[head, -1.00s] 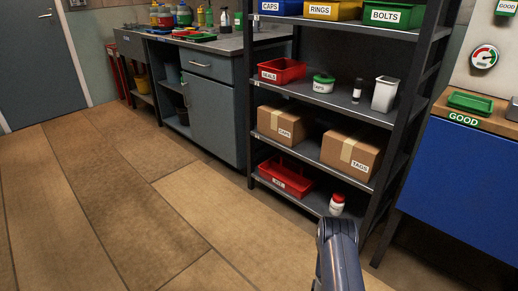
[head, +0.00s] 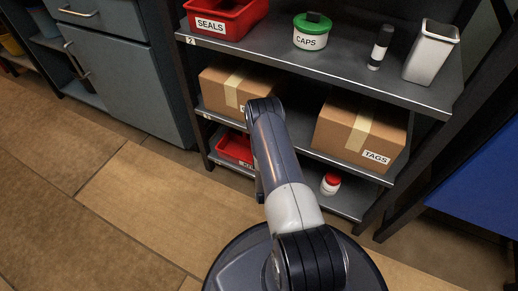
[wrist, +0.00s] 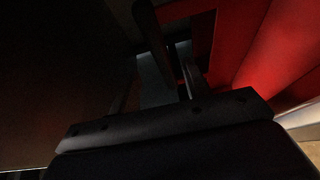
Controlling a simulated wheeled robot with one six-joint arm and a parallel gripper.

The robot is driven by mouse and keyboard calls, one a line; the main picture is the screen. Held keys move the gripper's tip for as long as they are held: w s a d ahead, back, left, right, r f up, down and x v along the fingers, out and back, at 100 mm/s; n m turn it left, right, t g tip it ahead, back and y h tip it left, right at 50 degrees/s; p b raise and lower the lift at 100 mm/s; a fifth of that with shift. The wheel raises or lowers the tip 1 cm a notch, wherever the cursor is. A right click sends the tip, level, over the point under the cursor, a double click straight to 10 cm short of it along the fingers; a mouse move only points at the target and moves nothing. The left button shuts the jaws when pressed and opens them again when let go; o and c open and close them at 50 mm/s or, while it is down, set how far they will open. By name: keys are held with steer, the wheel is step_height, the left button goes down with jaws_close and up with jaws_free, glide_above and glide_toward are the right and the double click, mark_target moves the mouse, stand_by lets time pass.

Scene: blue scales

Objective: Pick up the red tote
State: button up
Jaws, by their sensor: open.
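The red tote (head: 234,149) sits on the bottom shelf of the dark rack, below the left cardboard box. My arm covers its right part in the head view. In the wrist view the red tote (wrist: 255,45) fills the upper right, close to the camera, in deep shadow. My gripper (wrist: 168,60) shows dark at the middle of the wrist view, open, with red surfaces beside and beyond it. Whether a finger touches the tote, I cannot tell. In the head view the gripper is hidden behind my arm.
Cardboard boxes (head: 360,135) stand on the shelf above the bottom one, low over the tote. A white jar with a red lid (head: 330,184) stands right of the tote. A red SEALS bin (head: 226,16) is higher up. The floor (head: 110,200) at left is clear.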

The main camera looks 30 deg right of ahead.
steer(key=x, duration=0.2)
steer(key=b+x, duration=0.1)
steer(key=x, duration=0.1)
steer(key=a+b+x, duration=0.1)
steer(key=x, duration=0.1)
steer(key=shift+w+f, duration=0.2)
steer(key=shift+w, duration=0.4)
steer(key=shift+w+d+b, duration=0.25)
steer(key=shift+w+b, duration=0.05)
steer(key=shift+w, duration=0.15)
steer(key=shift+r, duration=0.1)
steer(key=shift+c, duration=0.5)
jaws_close()
